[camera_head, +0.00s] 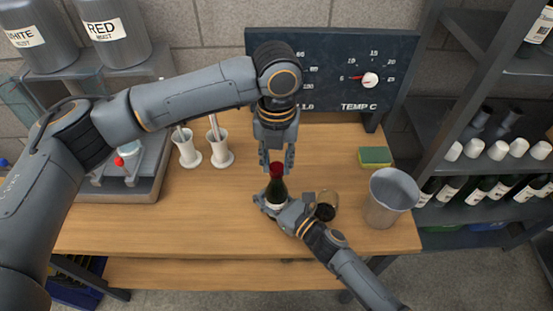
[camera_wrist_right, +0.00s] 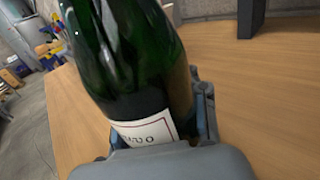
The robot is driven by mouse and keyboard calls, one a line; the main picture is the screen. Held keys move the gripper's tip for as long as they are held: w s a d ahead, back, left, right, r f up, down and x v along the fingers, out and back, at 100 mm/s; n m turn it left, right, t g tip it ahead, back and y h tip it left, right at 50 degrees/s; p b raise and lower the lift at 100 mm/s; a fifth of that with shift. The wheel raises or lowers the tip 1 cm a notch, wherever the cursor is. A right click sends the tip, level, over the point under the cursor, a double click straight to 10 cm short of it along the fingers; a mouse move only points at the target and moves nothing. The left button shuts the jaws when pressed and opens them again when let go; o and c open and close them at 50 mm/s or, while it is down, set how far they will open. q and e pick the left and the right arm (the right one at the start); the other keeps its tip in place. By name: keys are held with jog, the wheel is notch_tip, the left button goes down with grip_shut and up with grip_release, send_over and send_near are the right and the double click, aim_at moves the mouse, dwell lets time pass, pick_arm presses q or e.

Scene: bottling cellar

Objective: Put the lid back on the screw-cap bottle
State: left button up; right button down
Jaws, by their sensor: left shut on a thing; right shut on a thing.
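The screw-cap bottle (camera_head: 277,190) is dark green with a pale label and stands upright on the wooden table. It fills much of the right wrist view (camera_wrist_right: 125,55), where its top is cut off. My right gripper (camera_head: 273,199) is shut around its lower body at the label. The red lid (camera_head: 277,169) is at the bottle's mouth. My left gripper (camera_head: 276,160) points down from above and is shut on the lid. Whether the lid touches the bottle's neck or is threaded on it I cannot tell.
A glass with dark liquid (camera_head: 326,207) stands close to the right of my right gripper. A grey bucket (camera_head: 389,198) and a sponge (camera_head: 375,156) are further right. Two white holders (camera_head: 218,152) stand left. A dark temperature panel (camera_head: 330,75) is behind. The table's front left is clear.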

pick_arm(q)
jog(key=m, duration=0.9)
jog(key=shift+m, duration=0.4)
jog(key=o, duration=0.7)
jog(key=shift+r, duration=2.25)
jog(key=shift+c, duration=0.5)
